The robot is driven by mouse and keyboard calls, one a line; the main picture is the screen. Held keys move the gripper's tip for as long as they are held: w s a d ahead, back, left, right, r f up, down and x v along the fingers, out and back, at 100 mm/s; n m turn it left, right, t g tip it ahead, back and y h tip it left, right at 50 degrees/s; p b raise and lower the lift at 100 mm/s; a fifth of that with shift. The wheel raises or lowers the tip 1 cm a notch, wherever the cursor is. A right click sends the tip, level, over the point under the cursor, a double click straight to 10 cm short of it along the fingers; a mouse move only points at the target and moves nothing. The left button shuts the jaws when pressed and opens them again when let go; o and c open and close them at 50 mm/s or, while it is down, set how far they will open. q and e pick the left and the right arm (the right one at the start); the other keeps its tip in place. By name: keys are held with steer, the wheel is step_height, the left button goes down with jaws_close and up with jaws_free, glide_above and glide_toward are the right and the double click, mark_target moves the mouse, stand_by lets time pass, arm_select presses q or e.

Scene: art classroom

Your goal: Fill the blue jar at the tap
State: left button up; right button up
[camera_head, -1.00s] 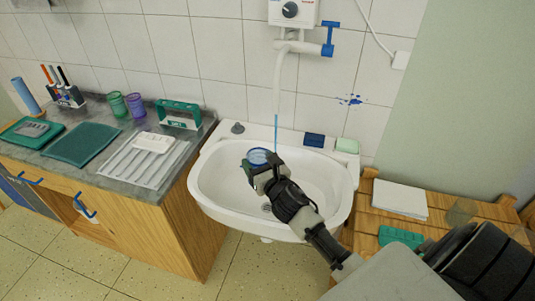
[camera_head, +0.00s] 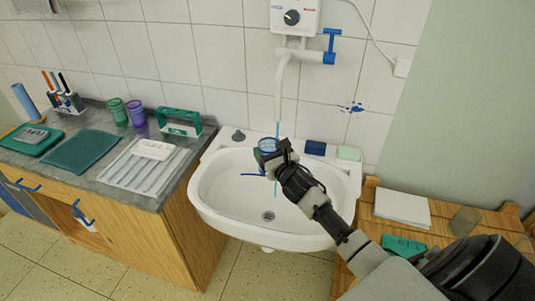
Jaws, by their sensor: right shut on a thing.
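The blue jar (camera_head: 267,145) is held over the back of the white sink (camera_head: 215,205), under the spout. My right gripper (camera_head: 277,152) is shut on it from the right. The tap spout (camera_head: 279,88) hangs from the white wall heater, and its blue handle (camera_head: 331,46) stands to the right. A thin blue water stream (camera_head: 278,113) runs from the spout down to the jar's right side. A blue streak shows below the jar and gripper, so I cannot tell how much goes in. The jar's inside is hard to see. My left gripper is not in view.
A dark blue block (camera_head: 315,147) and a pale green one (camera_head: 348,153) sit on the sink's back ledge. On the left counter stand green and purple cups (camera_head: 136,113) and a drying rack (camera_head: 150,170). A wooden table (camera_head: 365,220) stands at the right.

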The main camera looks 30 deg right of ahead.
stand_by(0.5)
steer(key=w+d+b, duration=0.2)
steer(key=w+d, duration=0.2)
steer(key=d, duration=0.2)
steer(key=shift+w, duration=0.25)
stand_by(0.4)
stand_by(6.2)
